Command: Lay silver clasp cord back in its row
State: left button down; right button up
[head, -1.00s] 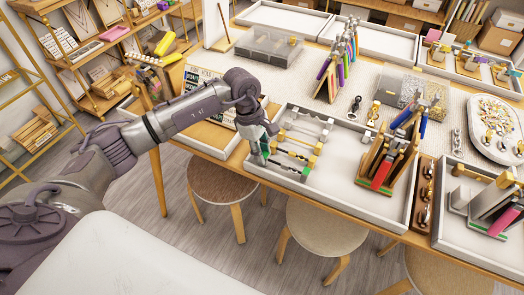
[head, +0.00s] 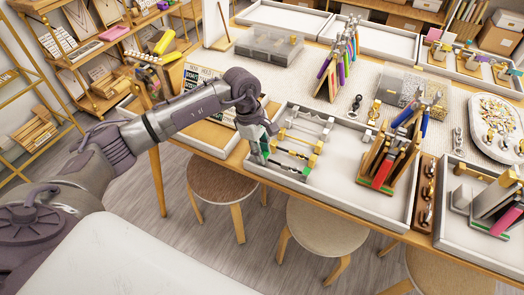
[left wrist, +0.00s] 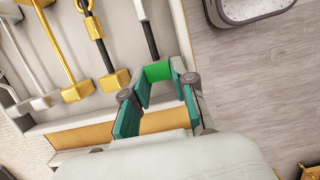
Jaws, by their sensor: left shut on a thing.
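The silver clasp cord (head: 285,167) is a dark cord with a light silver piece and green end blocks, at the front of the left part of the white tray (head: 345,205). My left gripper (head: 262,153) is over the tray's left edge, shut on the cord's near end. In the left wrist view, its teal fingers (left wrist: 158,95) stand on both sides of the green end block (left wrist: 158,71). The dark strip (left wrist: 150,38) runs away from that block. I cannot tell whether the cord touches the tray floor. My right gripper is not in view.
A gold-ended cord with a dark link (left wrist: 97,30) lies beside the held one, with gold (left wrist: 65,45) and silver cords farther along. A wooden stand with colored pieces (head: 385,165) is in the tray's right part. Stools (head: 325,225) stand below the table edge.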

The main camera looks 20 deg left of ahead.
pick_arm(q)
jog(key=shift+f+b, duration=0.15)
jog(key=shift+b, duration=0.2)
dwell(0.5)
jog(key=c, duration=0.9)
grip_release()
jog(key=shift+w, duration=0.1)
jog(key=shift+o, duration=0.2)
jog(key=p+v, duration=0.3)
jog(key=v, duration=0.3)
